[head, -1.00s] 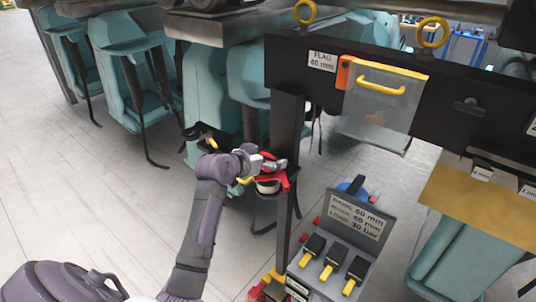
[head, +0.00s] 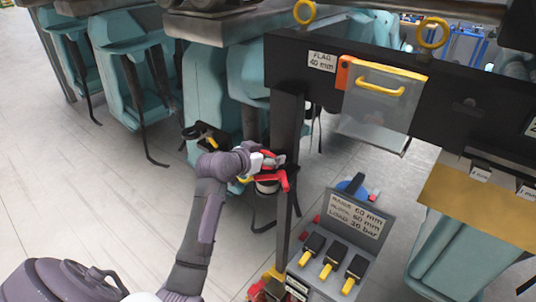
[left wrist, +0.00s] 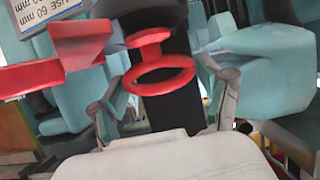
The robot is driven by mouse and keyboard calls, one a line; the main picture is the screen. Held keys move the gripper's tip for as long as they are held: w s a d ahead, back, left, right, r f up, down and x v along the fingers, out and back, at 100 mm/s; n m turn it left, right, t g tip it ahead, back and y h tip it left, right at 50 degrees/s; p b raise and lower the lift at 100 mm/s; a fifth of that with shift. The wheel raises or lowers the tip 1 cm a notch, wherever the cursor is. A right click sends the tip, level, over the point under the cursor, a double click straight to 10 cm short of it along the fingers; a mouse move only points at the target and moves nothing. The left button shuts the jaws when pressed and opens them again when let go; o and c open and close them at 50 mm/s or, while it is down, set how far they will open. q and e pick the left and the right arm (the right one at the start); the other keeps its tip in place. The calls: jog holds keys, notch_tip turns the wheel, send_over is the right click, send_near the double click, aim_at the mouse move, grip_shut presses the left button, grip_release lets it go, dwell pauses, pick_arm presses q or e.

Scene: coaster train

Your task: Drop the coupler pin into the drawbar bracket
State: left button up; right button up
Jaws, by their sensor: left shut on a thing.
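My left gripper (head: 272,161) is beside a dark upright post in the head view. In the left wrist view its two fingers (left wrist: 165,92) stand on either side of a red ring-topped piece (left wrist: 160,88), which looks like the coupler pin, and are shut on it. Its lower end is hard to make out. Red arms (left wrist: 85,45) show left of the ring in the left wrist view. Red parts (head: 285,181) also show just below the gripper. I cannot tell which part is the drawbar bracket. My right gripper is out of view.
The dark post (head: 287,150) stands close right of the gripper under a black beam (head: 440,100) with a clear yellow-handled flap (head: 375,115). A grey panel with yellow-tipped levers (head: 335,262) is at lower right. Teal seats (head: 125,50) stand behind. The floor at left is clear.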

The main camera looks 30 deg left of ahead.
pick_arm(q)
jog(key=shift+r+p, duration=1)
jog(key=shift+r, duration=0.35)
jog(key=shift+r+p, duration=2.1)
jog(key=shift+r, duration=0.2)
jog(key=shift+r+p, duration=0.3)
jog(key=shift+r, duration=2.2)
